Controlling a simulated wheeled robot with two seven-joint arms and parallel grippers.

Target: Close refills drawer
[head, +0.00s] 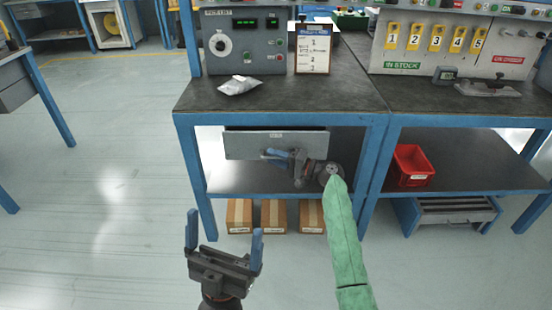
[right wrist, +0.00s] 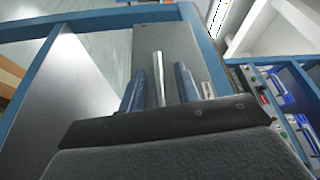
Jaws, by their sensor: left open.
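A grey drawer (head: 240,146) hangs under the left bench top, with a small label too small to read. A dark strip along its top edge suggests it stands slightly out; how far I cannot tell. My right gripper (head: 277,155) is at the drawer's front. In the right wrist view, its blue fingers (right wrist: 160,88) stand apart on either side of the silver handle bar (right wrist: 158,72), with gaps visible, in front of the grey drawer front (right wrist: 205,35). My left gripper (head: 225,238) is open and empty, low in front of the bench, away from the drawer.
The bench's blue leg (head: 197,190) stands left of the drawer. Cardboard boxes (head: 273,215) sit beneath the lower shelf. A red bin (head: 410,166) is on the right shelf. A silver packet (head: 240,85) lies on the bench top. Floor at left is clear.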

